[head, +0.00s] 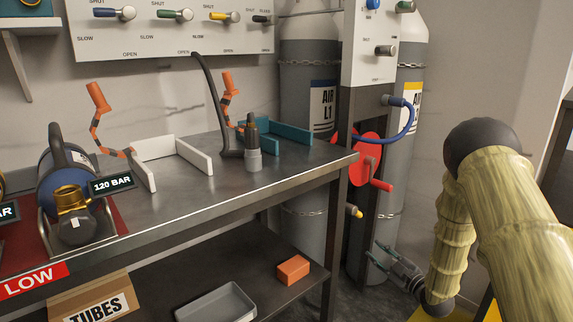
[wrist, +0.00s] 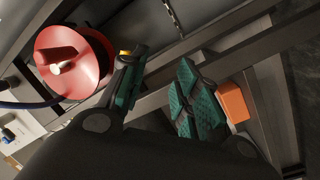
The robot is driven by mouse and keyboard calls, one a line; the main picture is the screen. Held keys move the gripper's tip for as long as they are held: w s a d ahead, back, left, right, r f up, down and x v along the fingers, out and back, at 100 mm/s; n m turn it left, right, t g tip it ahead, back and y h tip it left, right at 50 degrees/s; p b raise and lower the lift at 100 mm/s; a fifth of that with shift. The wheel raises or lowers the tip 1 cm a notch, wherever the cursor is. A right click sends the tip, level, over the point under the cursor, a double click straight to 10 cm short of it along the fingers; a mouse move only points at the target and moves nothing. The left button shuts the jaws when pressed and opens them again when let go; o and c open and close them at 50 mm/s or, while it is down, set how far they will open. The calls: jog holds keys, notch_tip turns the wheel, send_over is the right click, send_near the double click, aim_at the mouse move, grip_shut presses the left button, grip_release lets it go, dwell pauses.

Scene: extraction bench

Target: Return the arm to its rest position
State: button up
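My arm (head: 460,230) comes in from the right in the head view and bends down at a dark elbow. My gripper (head: 377,258) is low, to the right of the bench's end and below the red wheel, in front of the gas cylinders. In the wrist view, my gripper (wrist: 162,62) has its two green-padded fingers apart, with nothing seen between them. The red wheel (head: 367,158) with its handle also shows at the upper left of the wrist view (wrist: 72,62).
The bench (head: 200,205) stands to the left, its leg near my gripper. Its lower shelf (head: 180,285) holds an orange block (head: 293,268) and a grey tray (head: 216,303). A yellow-tipped knob (head: 354,210) and a blue hose (head: 410,120) are above my gripper.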

jog(key=s+a+f+m+g+h, duration=0.3)
jog(key=s+f+m+g, duration=0.15)
jog(key=s+f, duration=0.75)
jog(key=s+a+f+m+g+h, duration=0.3)
jog(key=s+a+f+m, duration=0.15)
jog(key=s+f, duration=0.7)
jog(key=s+a+f+m+g, duration=0.1)
jog(key=s+m+g, duration=0.15)
jog(key=s, duration=0.75)
jog(key=s+a+f+m+g+h, duration=0.15)
jog(key=s+g, duration=0.25)
jog(key=s, duration=0.6)
jog(key=s+a+f+m+g, duration=0.1)
jog(key=s+f+g, duration=0.15)
jog(key=s, duration=0.85)
notch_tip(320, 180, up, 38)
jog(key=p, duration=3.8)
jog(key=shift+w, duration=0.45)
jog(key=shift+a+f, duration=0.1)
